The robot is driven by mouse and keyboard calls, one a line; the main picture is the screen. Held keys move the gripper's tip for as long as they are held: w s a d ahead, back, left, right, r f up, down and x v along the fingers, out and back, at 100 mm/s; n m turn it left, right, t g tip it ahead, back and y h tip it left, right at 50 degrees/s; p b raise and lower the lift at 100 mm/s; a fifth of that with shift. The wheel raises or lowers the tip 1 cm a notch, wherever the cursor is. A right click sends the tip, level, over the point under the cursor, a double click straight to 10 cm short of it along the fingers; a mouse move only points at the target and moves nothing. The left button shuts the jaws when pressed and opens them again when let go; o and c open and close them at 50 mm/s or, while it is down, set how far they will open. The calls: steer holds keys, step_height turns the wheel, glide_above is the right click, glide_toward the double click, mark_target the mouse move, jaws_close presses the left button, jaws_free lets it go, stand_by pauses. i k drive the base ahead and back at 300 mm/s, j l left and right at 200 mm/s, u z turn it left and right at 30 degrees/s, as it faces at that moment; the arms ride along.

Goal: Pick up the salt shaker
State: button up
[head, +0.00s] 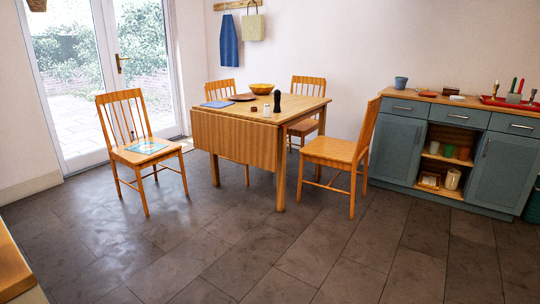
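A small whitish object (267,110), which looks like the salt shaker, stands on the wooden drop-leaf table (225,130) near its front edge. A taller dark pepper mill (277,101) stands just right of it. A yellow-orange bowl (261,89), a dark round plate or board (241,97) and a blue flat item (217,104) are also on the table. My gripper is not in view.
Wooden chairs surround the table: one at left (136,152), one at right (336,150), two behind. A blue-grey sideboard (395,146) stands at the right wall. A wooden edge (12,270) shows at bottom left. The tiled floor (255,245) in front is clear.

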mark_target(267, 111)
steer(key=i, duration=3.05)
steer(key=i+j+z, duration=0.15)
steer(key=i+z, duration=0.3)
steer(key=i, duration=0.2)
